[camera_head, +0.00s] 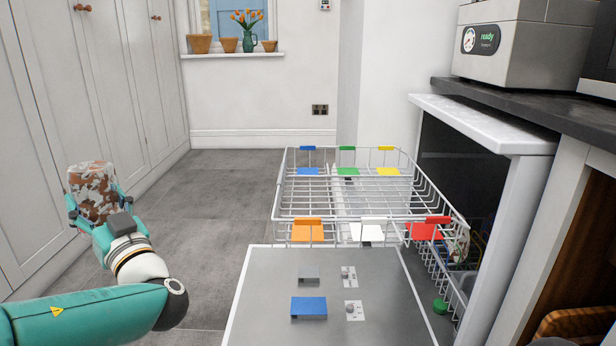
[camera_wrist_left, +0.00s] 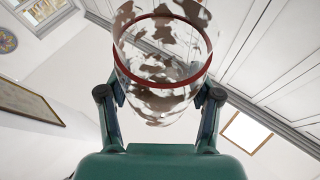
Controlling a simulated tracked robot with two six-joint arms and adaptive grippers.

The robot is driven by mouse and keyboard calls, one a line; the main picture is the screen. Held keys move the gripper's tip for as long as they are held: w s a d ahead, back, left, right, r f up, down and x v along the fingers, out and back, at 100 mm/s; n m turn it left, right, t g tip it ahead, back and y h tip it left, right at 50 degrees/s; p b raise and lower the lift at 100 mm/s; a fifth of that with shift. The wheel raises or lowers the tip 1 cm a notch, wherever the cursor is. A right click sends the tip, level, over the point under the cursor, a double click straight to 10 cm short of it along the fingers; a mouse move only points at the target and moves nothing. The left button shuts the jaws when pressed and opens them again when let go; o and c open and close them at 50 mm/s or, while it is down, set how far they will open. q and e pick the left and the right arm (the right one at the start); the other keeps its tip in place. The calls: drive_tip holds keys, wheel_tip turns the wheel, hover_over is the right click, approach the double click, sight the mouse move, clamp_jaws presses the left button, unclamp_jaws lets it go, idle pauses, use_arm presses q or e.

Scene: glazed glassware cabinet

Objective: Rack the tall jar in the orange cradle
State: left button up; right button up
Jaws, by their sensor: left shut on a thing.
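The tall jar (camera_head: 92,188) is clear with brown smears, at the far left in the head view. My left gripper (camera_head: 94,203) is shut on it and holds it up in the air, left of the rack. In the left wrist view the jar (camera_wrist_left: 160,75) stands between the two fingers and shows a dark red band. The orange cradle (camera_head: 307,230) is at the front left of the wire rack (camera_head: 345,200) and looks empty. My right gripper is not in view.
Blue, green, yellow, white (camera_head: 367,232) and red (camera_head: 425,230) cradles share the rack. A grey panel (camera_head: 270,300) with a blue block lies in front. The grey worktop (camera_head: 520,108) overhangs on the right. Floor (camera_head: 220,210) between jar and rack is clear.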

use_arm(q)
drive_tip(key=m+t+h, duration=0.1)
drive_tip(key=m, duration=0.1)
drive_tip(key=m+h, duration=0.1)
drive_tip(key=m, duration=0.2)
drive_tip(key=shift+s+a+r+t, duration=0.1)
drive_tip(key=shift+t, duration=0.3)
drive_tip(key=m+h, duration=0.1)
drive_tip(key=m, duration=0.2)
drive_tip(key=m+t+h, duration=0.1)
drive_tip(key=m+h, duration=0.1)
drive_tip(key=m, duration=0.1)
drive_tip(key=m+h, duration=0.1)
drive_tip(key=m, duration=0.2)
drive_tip(key=m+h, duration=0.1)
drive_tip(key=m, duration=0.2)
drive_tip(key=shift+h, duration=0.3)
drive_tip(key=shift+m+g, duration=0.5)
drive_tip(key=shift+m, duration=0.5)
